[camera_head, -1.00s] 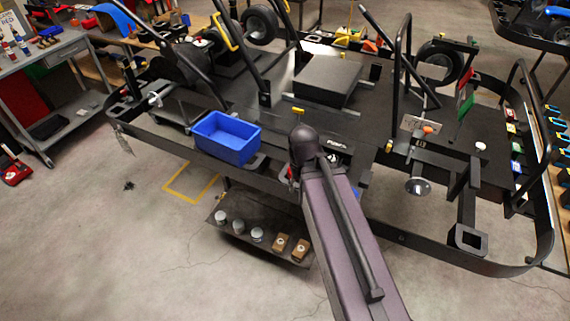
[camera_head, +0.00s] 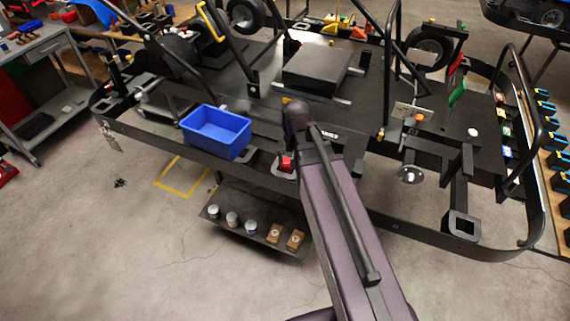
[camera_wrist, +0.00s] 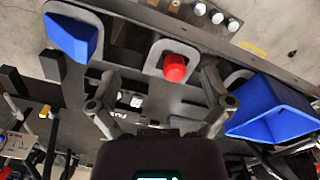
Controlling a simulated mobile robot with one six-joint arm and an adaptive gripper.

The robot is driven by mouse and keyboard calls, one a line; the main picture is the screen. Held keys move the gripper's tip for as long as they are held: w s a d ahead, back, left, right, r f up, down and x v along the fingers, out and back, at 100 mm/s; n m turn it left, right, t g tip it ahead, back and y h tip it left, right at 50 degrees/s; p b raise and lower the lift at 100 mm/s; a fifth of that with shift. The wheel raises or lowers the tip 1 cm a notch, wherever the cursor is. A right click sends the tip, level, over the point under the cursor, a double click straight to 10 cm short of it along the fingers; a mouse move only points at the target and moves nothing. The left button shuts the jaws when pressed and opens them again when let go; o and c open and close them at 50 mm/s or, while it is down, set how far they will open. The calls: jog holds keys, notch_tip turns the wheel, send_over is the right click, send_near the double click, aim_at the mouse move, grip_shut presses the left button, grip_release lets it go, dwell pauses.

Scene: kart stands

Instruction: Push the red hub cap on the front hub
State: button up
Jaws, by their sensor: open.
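The red hub cap (camera_wrist: 174,68) sits on a pale-rimmed pad in the wrist view, beyond and between my fingers. In the head view it shows as a small red shape (camera_head: 286,164) beside my arm. My gripper (camera_wrist: 156,92) is open and empty, its two fingers spread apart on the near side of the cap. In the head view my gripper is hidden behind my arm. A bare silver round hub (camera_head: 411,174) sticks out at the kart's near side, right of my arm. I cannot tell for certain that it is the front hub.
A blue bin (camera_head: 216,132) stands on the kart's near edge, left of the cap; it also shows in the wrist view (camera_wrist: 272,105). A low shelf (camera_head: 262,243) below holds several jars and boxes. Black kart frame tubes (camera_head: 392,75) rise behind the hub.

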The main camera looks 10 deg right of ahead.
aim_at(286, 160)
jog(key=w+m, duration=0.5)
jog(key=w, duration=0.6)
jog(key=shift+w, duration=0.15)
jog(key=shift+d, duration=0.1)
notch_tip(286, 160, down, 9)
jog(key=b, duration=0.8)
jog(key=shift+r+b, duration=0.2)
jog(key=shift+b, duration=0.1)
jog(key=shift+s+a+f+b, duration=0.1)
jog(key=shift+s+f+b, duration=0.05)
jog(key=shift+f+b, duration=1.15)
jog(key=shift+s+a+f+b, duration=0.1)
jog(key=shift+f+b, duration=1.2)
